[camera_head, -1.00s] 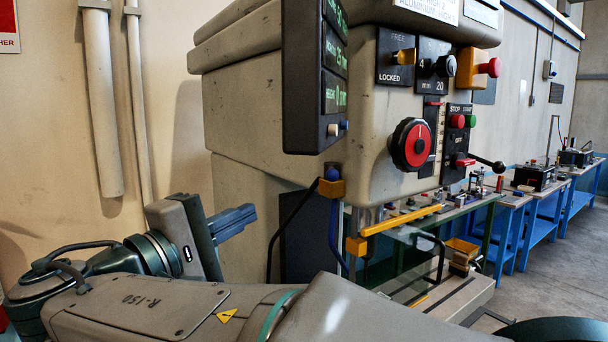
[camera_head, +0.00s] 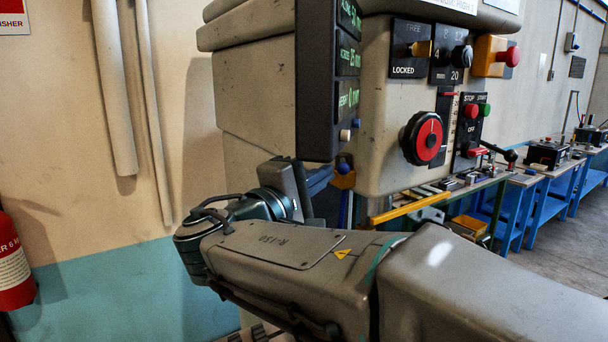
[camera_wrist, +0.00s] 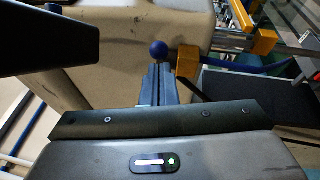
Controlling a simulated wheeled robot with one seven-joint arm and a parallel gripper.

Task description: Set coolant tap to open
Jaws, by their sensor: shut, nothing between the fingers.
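The coolant tap appears to be the small blue ball knob (camera_head: 344,163) on a yellow block (camera_head: 343,181), low on the machine head's near left corner. In the wrist view the blue knob (camera_wrist: 159,49) stands just beyond my fingertips, with the yellow block (camera_wrist: 187,62) to its right. My gripper (camera_head: 328,174) is shut and empty, its dark blue fingers pointing at the knob from the left. In the wrist view my gripper (camera_wrist: 159,68) lies just below the knob. I cannot tell whether they touch. My arm hides the area below the block in the head view.
The machine head (camera_head: 385,110) carries a dark display panel (camera_head: 318,80) above the knob, a red dial (camera_head: 422,139) and stop and start buttons. A yellow bar (camera_head: 403,209) sticks out below. A blue hose (camera_wrist: 270,69) runs right of the block. A fire extinguisher (camera_head: 12,265) hangs at left.

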